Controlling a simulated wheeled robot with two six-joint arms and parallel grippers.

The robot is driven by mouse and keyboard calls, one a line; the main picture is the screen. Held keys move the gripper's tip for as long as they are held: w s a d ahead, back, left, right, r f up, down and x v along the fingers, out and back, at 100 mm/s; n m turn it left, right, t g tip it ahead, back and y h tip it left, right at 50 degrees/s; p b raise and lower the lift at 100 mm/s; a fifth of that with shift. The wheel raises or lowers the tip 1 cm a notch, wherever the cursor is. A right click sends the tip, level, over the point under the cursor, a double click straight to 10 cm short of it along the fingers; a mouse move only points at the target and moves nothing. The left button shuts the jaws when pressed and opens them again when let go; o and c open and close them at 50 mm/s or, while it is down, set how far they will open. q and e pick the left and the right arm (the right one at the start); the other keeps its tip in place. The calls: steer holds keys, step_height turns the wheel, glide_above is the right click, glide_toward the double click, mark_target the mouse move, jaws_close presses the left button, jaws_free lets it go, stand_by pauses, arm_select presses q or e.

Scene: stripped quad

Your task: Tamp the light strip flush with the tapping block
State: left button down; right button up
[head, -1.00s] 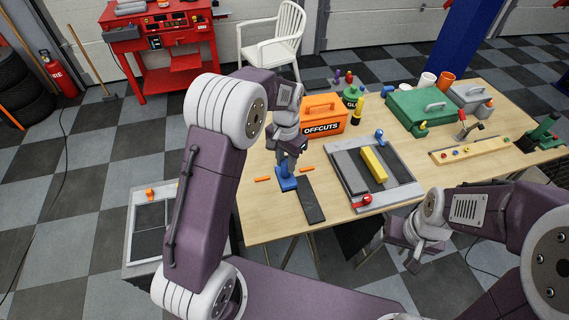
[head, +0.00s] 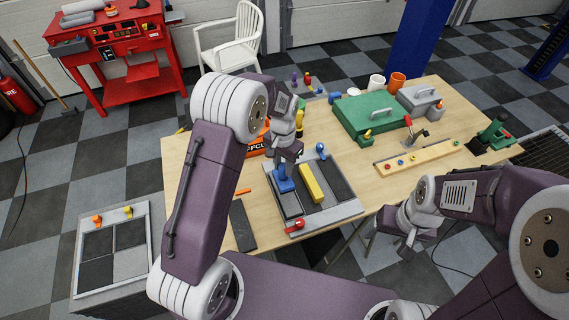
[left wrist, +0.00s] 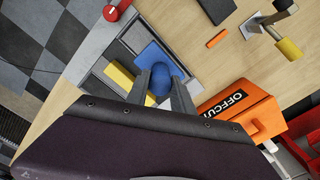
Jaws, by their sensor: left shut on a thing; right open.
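My left gripper (head: 287,160) is shut on the blue tapping block (head: 284,180), holding it by its rounded handle, which also shows in the left wrist view (left wrist: 157,82). The block is over the left side of the grey tray (head: 330,220). A grey strip (head: 291,207) lies in the tray under and in front of the block, partly hidden by it; I take it for the light strip. I cannot tell whether the block touches it. A yellow bar (head: 311,184) lies beside the block. My right gripper (head: 406,248) is open and empty in front of the table.
A dark strip (head: 243,226) lies on the table left of the tray. A red knob (head: 294,225) and a blue knob (head: 321,151) sit on the tray. The orange offcuts box (left wrist: 240,106) stands near the left gripper. Green cases (head: 363,115) stand at the back.

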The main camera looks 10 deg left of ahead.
mark_target(284, 175)
arm_select(q)
steer(key=f+b, duration=0.2)
steer(key=f, duration=0.1)
steer(key=w+f+b, duration=0.1)
steer(key=shift+d+f, duration=0.35)
steer(key=shift+d, duration=0.05)
steer(key=shift+s+a+f+b, duration=0.15)
steer(key=shift+f+b, duration=0.1)
steer(key=shift+b, duration=0.2)
steer(key=shift+s+a, duration=0.1)
steer(key=shift+s, duration=0.05)
steer(key=shift+d, duration=0.2)
steer(key=shift+a, duration=0.1)
steer(key=shift+f, duration=0.15)
steer(key=shift+f+b, duration=0.3)
steer(key=shift+f, duration=0.05)
